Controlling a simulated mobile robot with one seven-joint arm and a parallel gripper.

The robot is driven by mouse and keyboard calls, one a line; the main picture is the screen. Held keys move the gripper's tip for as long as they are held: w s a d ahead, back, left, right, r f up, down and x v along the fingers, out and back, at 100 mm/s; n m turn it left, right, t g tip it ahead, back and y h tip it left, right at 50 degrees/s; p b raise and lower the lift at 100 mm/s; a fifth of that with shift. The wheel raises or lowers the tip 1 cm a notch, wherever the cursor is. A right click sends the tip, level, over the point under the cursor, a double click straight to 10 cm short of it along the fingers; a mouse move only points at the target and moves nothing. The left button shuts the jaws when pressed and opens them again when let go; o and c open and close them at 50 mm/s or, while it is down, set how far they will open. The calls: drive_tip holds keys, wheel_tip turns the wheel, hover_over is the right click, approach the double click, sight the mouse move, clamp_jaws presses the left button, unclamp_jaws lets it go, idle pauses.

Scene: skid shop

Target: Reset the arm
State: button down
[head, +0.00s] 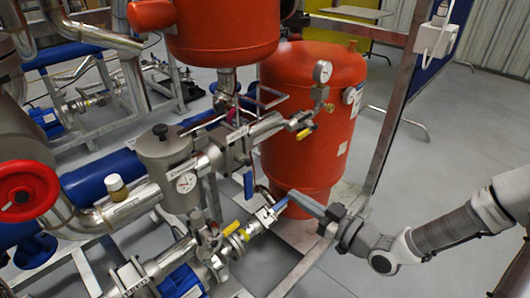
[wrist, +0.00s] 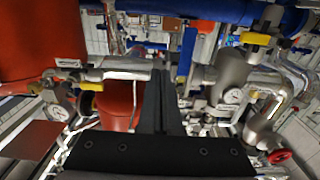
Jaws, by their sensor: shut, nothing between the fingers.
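My gripper (head: 290,197) reaches in from the right in the head view, with its fingers pointing left toward the pipework. Its tips are close to a valve with a blue handle (head: 280,205); I cannot tell whether they touch it. In the wrist view my gripper (wrist: 165,85) shows as two long dark fingers lying together, shut with nothing between them. The pipes and valves lie beyond the fingertips in that view.
Red tanks (head: 318,100) stand behind the pipes. A metal frame post (head: 392,110) rises close beside my arm. A red handwheel (head: 27,190) and a gauge (head: 186,182) are at left. Open grey floor (head: 455,130) lies at right.

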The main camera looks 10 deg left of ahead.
drive_tip(key=shift+f, duration=0.1)
drive_tip(key=w+d+f+g+h, duration=0.35)
drive_tip(key=d+h, duration=0.25)
drive_tip(key=h, duration=0.2)
drive_tip(key=s+d+r+m+h, duration=0.2)
drive_tip(key=d+r+m+h, duration=0.2)
drive_tip(key=d+r+h, duration=0.45)
drive_tip(key=s+r+m+p, duration=0.1)
drive_tip(key=s+r+m, duration=0.3)
drive_tip(key=s+r, duration=0.45)
drive_tip(key=s+a+r+m+g+y+b, duration=0.1)
drive_tip(key=s+a+r+m+g+y, duration=0.15)
drive_tip(key=s, duration=0.85)
wheel_tip(320, 180, up, 21)
drive_tip(key=s+a+p, duration=0.1)
drive_tip(key=p, duration=2)
drive_tip(key=shift+t, duration=0.3)
